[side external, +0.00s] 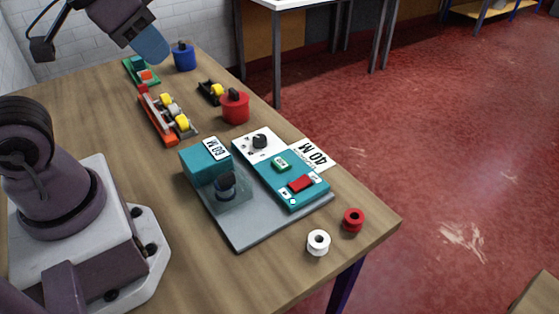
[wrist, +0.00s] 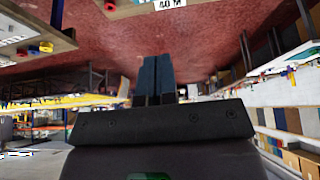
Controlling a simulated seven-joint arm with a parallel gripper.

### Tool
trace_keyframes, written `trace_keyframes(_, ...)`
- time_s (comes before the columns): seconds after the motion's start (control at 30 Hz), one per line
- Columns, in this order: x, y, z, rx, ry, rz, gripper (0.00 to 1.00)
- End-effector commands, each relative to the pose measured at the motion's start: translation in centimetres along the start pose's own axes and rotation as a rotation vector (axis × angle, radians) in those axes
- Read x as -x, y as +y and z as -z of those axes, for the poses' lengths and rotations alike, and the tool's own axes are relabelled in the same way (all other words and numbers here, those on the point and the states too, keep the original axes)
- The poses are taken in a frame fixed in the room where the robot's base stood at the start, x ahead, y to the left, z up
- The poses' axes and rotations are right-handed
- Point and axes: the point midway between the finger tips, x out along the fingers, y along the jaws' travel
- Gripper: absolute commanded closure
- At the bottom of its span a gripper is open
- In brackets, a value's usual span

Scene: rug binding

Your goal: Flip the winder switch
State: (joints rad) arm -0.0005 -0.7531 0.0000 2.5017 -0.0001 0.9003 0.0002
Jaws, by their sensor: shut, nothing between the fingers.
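The winder (side external: 253,218) is a grey base plate bearing a teal motor block (side external: 204,161) at left and a teal-and-white control panel (side external: 293,198) at right. The panel carries a red rocker switch (side external: 301,183), a small green display (side external: 281,163) and a black knob (side external: 260,141). Which way the switch is tipped is too small to tell. My gripper (side external: 158,57) is at the top of the side view, raised above the far end of the table and well away from the winder. Its blue fingers are shut and empty, also in the wrist view (wrist: 156,58).
A red (side external: 353,220) and a white spool (side external: 318,242) stand near the table's front corner. A red canister (side external: 235,107), a blue canister (side external: 184,56) and an orange rack (side external: 162,120) with yellow rollers stand farther back. Bare wooden table lies left of the winder.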

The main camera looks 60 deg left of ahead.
Motion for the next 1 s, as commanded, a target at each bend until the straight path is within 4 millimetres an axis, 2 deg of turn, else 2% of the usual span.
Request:
trace_keyframes(0.27,-0.4,0.2,0.0,-0.011,-0.018,-0.006,1.00)
trace_keyframes(0.47,-2.9,1.0,0.1,-0.040,-0.145,-0.027,1.00)
trace_keyframes(0.67,-6.6,2.2,1.9,0.015,-0.280,-0.037,1.00)
trace_keyframes(0.87,-11.2,3.5,3.9,0.219,-0.380,0.005,1.00)
trace_keyframes(1.0,-15.0,4.5,5.0,0.415,-0.429,0.065,1.00)
